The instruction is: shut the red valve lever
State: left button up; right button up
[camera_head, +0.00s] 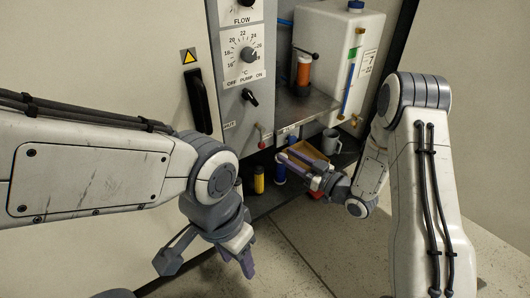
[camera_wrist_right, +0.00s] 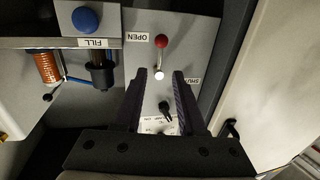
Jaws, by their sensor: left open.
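The red valve lever (camera_wrist_right: 161,46) is on the grey panel, its red ball knob beside the OPEN label (camera_wrist_right: 137,37). The SHUT label (camera_wrist_right: 192,80) is on the other side of the pivot. In the head view the lever (camera_head: 261,137) is low on the cabinet front. My right gripper (camera_wrist_right: 160,74) is open; in its wrist view the lever's pivot appears between the fingertips, the knob beyond them. Nothing is held. In the head view my right gripper (camera_head: 289,156) is right of and below the lever. My left gripper (camera_head: 238,262) is open and empty, low over the floor.
A black knob (camera_head: 250,97) and dial (camera_head: 248,54) are above the lever. A white tank (camera_head: 335,50), an orange-cored pump (camera_head: 303,70) and a grey mug (camera_head: 331,142) stand right. A yellow bottle (camera_head: 259,180) is below. A blue knob (camera_wrist_right: 86,19) marked FILL shows in the wrist view.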

jog(key=b+x, duration=0.2)
jog(key=x, duration=0.8)
jog(key=shift+b, duration=0.4)
jog(key=shift+a, duration=0.1)
grip_shut()
dwell(0.8)
